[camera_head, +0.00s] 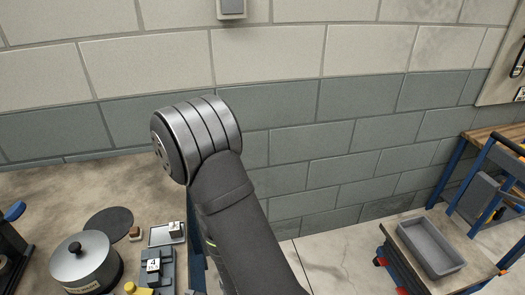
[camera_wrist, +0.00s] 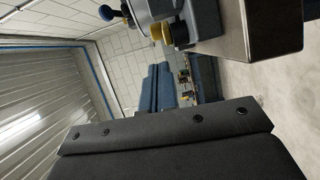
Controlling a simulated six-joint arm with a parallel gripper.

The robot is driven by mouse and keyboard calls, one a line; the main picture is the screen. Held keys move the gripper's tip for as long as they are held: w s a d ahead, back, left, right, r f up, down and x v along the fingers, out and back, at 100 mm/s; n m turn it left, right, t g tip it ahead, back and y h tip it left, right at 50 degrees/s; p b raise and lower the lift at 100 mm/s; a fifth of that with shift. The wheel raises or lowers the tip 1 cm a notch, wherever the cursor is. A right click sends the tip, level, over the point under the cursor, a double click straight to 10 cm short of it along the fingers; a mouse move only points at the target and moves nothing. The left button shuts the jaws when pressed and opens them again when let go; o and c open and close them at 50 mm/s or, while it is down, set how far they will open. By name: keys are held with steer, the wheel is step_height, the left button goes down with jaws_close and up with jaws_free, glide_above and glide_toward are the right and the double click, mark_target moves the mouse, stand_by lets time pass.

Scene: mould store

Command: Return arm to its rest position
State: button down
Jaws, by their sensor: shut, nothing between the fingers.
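My arm (camera_head: 235,210) rises from the bottom of the head view, slanting up and left. It has a dark grey sleeve-like link and ends in a ribbed silver joint (camera_head: 205,135) in front of the brick wall. My gripper's fingers do not show in either view. A dark panel with several bolts (camera_wrist: 180,150) fills the lower wrist view; I cannot tell what it is. The wrist view is tilted.
A workbench at left holds a lidded metal pot (camera_head: 85,262), a dark disc (camera_head: 108,222), a small tray (camera_head: 166,234) and dark blocks (camera_head: 153,268). At right, a low cart carries a grey bin (camera_head: 430,247). A ribbed shutter (camera_wrist: 40,110) shows in the wrist view.

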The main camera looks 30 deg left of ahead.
steer(key=w+d+f+n+g+h, duration=0.1)
steer(key=w+d+n+g+h, duration=0.5)
steer(key=w+n+g+h, duration=0.2)
steer(key=shift+w+d+f+n+h, duration=0.25)
steer(key=shift+w+n+h, duration=0.45)
steer(key=shift+w+n, duration=0.5)
stand_by(1.0)
